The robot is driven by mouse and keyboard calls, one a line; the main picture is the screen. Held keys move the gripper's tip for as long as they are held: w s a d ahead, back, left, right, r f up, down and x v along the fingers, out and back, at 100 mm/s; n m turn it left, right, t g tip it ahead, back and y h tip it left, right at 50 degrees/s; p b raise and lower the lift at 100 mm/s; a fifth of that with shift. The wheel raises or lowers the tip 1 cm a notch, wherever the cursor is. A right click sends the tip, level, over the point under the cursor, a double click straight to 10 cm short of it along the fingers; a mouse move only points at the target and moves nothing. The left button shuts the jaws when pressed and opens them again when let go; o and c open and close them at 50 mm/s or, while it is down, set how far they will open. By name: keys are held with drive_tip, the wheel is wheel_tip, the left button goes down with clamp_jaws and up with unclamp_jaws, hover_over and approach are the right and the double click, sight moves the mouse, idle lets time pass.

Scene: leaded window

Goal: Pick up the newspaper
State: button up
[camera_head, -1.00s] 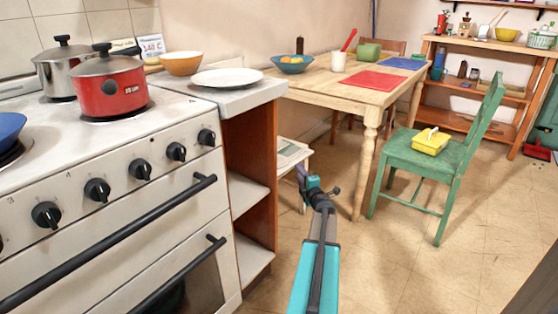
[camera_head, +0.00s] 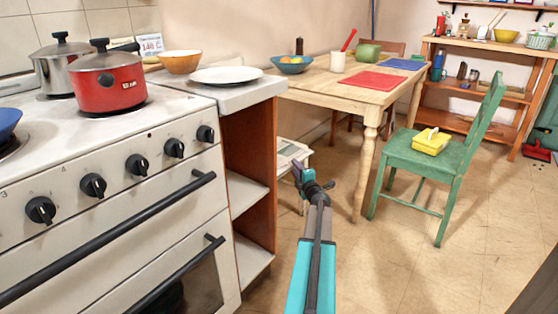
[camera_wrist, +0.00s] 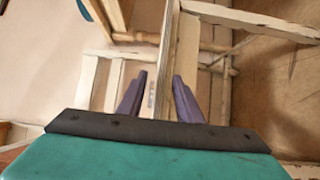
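A pale, faintly printed flat thing (camera_head: 286,151), which looks like the newspaper, lies on a low white stool (camera_head: 304,158) between the counter and the wooden table. My gripper (camera_head: 297,168) is close to the front of this stool and hides part of it. In the wrist view my gripper (camera_wrist: 160,76) has its two purple fingers apart, with a gap between them. Pale boards and a narrow strip with faint marks show between and beyond the fingers. I cannot tell there whether the strip is the newspaper.
The stove (camera_head: 110,200) and the open-shelved counter (camera_head: 250,200) stand at left of my arm. The wooden table (camera_head: 335,92) is behind and right, its leg (camera_head: 363,180) near my gripper.

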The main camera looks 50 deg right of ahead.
drive_tip(key=shift+b+x, duration=0.75)
drive_tip(key=shift+x, duration=1.1)
drive_tip(key=shift+f, duration=0.1)
drive_tip(key=shift+c, duration=0.3)
drive_tip(key=shift+s, duration=0.1)
clamp_jaws()
